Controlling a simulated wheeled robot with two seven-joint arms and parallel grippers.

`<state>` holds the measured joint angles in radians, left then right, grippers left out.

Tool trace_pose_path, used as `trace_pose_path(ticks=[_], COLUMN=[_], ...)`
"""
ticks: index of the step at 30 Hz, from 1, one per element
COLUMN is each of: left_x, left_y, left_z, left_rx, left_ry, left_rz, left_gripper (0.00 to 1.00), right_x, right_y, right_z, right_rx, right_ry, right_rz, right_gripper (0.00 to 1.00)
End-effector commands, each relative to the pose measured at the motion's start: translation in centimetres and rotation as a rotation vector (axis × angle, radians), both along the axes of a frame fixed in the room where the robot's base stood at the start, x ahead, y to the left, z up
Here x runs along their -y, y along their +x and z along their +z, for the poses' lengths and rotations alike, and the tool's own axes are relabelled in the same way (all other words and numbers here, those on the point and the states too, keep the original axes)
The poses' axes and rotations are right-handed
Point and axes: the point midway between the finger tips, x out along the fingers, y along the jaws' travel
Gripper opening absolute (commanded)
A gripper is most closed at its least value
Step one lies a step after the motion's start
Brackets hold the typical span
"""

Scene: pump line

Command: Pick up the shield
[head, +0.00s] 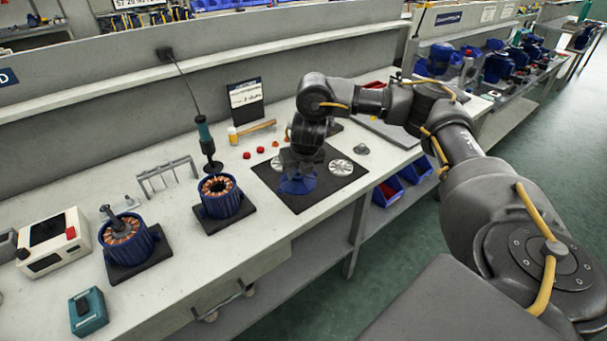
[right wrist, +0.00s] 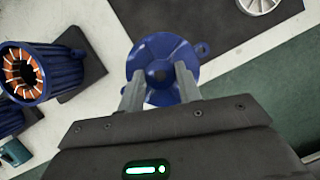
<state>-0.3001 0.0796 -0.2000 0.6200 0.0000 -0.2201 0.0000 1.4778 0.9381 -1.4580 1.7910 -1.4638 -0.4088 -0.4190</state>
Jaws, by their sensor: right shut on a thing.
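The shield (head: 297,184) is a blue round cover with a small side lug and a dark centre hub. My right gripper (head: 301,161) is shut on it from above. In the right wrist view the shield (right wrist: 165,48) sits between the two grey fingers (right wrist: 159,84), which close on its hub. In the head view it overlaps the dark mat (head: 328,190), and its height above the mat is hard to tell. The gripper hides part of its top. My left gripper is not in view.
Two pale round parts (head: 341,167) lie on the mat. A blue stator with copper windings (head: 220,198) stands left of it, with another stator (head: 131,243) farther left. A hanging screwdriver (head: 206,140) is behind. Blue bins (head: 388,191) are below the bench's right end.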

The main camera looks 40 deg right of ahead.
Motion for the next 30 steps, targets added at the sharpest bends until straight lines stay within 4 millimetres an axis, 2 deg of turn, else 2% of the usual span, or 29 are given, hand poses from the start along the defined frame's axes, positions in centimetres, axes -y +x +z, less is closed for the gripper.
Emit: trace_pose_path(ticks=[1, 6, 12, 30], left_x=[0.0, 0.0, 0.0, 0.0], left_y=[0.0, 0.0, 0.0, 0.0], left_z=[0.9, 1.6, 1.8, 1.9], left_rx=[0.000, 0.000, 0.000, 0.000], left_ry=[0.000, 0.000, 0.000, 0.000], left_rz=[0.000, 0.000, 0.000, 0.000], left_gripper=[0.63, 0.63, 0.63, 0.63], right_x=[-1.2, -4.3, -6.4, -7.4], right_y=[-0.6, -2.3, -3.7, -4.3], right_z=[1.0, 2.3, 3.3, 3.6], right_rx=[0.000, 0.001, 0.001, 0.000], right_ry=[-0.002, -0.002, 0.000, 0.001], right_rz=[0.013, 0.011, 0.006, -0.026], right_gripper=[0.05, 0.05, 0.05, 0.05])
